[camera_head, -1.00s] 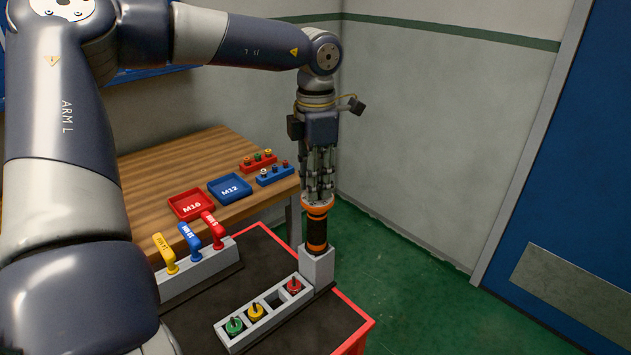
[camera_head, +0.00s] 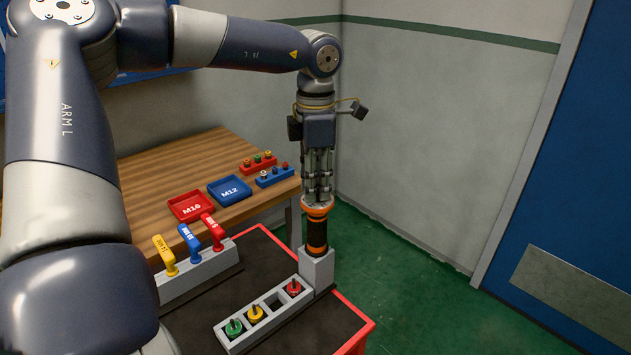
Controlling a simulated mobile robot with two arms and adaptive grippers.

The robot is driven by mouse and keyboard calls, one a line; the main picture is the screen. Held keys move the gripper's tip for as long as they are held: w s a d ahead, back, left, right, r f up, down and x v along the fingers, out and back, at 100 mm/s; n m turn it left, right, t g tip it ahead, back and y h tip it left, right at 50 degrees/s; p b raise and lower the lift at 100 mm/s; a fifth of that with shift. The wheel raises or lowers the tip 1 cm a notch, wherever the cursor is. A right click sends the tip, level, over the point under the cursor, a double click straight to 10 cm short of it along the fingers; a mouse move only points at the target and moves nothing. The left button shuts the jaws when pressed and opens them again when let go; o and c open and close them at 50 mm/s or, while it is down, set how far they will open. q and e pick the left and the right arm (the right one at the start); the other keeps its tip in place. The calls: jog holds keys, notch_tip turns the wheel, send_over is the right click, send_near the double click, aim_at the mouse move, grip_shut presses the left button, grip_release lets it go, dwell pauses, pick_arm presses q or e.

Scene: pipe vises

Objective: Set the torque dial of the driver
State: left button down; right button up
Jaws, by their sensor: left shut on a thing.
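The driver (camera_head: 317,232) stands upright in a grey holder block (camera_head: 317,270) at the far right corner of the dark-topped, red-edged cart. Its body is black with orange bands. The torque dial (camera_head: 317,208) is the orange ring at its top, with a pale face partly covered by the fingers. My left gripper (camera_head: 318,196) points straight down from above and is shut on the dial. The dial's markings are too small to read. My right gripper is not in view.
A grey rack (camera_head: 265,312) with green, yellow and red bits and one empty slot is beside the holder. Yellow, blue and red handled tools stand in another rack (camera_head: 200,276). A wooden table (camera_head: 150,170) behind carries red (camera_head: 190,206) and blue (camera_head: 229,189) trays.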

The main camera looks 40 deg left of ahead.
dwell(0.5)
pick_arm(q)
jog(key=c, duration=1.3)
grip_release()
jog(key=shift+c, duration=0.2)
notch_tip(320, 180, up, 12)
jog(key=shift+s, duration=0.1)
